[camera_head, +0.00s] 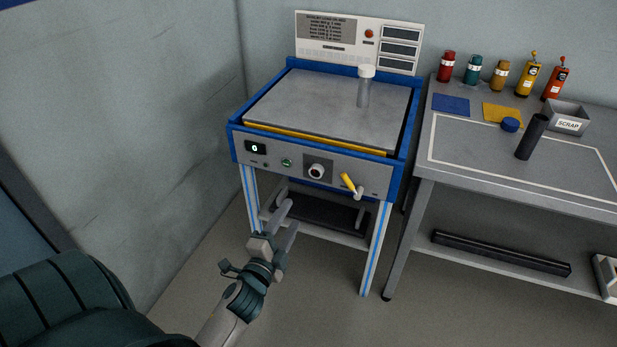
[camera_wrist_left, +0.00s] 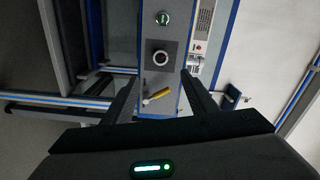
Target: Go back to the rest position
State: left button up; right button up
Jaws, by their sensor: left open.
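My left gripper (camera_head: 284,222) is in front of the blue-framed test machine (camera_head: 310,174), below its front panel in the head view. Its two fingers are apart with nothing between them. In the left wrist view the open fingers (camera_wrist_left: 160,85) frame the front panel, with a black knob (camera_wrist_left: 161,58), a green button (camera_wrist_left: 163,18) and a yellow-handled lever (camera_wrist_left: 158,96). The lever also shows in the head view (camera_head: 349,185), at the right of the panel. My right gripper is not in view.
A clear cylinder with a white cap (camera_head: 365,88) stands on the machine's grey top. The bench (camera_head: 450,160) at right holds several bottles, a scrap bin (camera_head: 567,117) and a dark cylinder (camera_head: 531,137). A wall (camera_head: 110,110) stands at left. The floor (camera_head: 330,310) in front is clear.

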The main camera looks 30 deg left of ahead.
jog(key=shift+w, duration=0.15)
pick_arm(q)
jog(key=s+d+f+n+g+h+p, duration=0.1)
jog(key=s+d+f+n+g+p, duration=0.2)
jog(key=f, duration=0.8)
jog(key=s+d+f+n+g+h+p, duration=0.1)
jog(key=s+d+f+n+g+h, duration=0.15)
jog(key=d+f, duration=0.55)
jog(key=s+d+f+n+g+h+p, duration=0.1)
jog(key=s+d+f+n+g+p, duration=0.1)
jog(key=s+f, duration=0.7)
jog(key=s+d+f+n+g+p, duration=0.2)
jog(key=s+d+f, duration=0.4)
jog(key=s+f, duration=0.4)
jog(key=n+g, duration=0.1)
jog(key=g, duration=0.1)
jog(key=shift+d+f+g+h, duration=0.25)
jog(key=shift+f+g+h, duration=0.1)
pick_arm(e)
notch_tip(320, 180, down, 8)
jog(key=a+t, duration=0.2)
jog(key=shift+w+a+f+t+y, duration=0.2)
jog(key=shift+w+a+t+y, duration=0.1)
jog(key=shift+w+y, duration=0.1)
pick_arm(q)
jog(key=shift+w, duration=0.1)
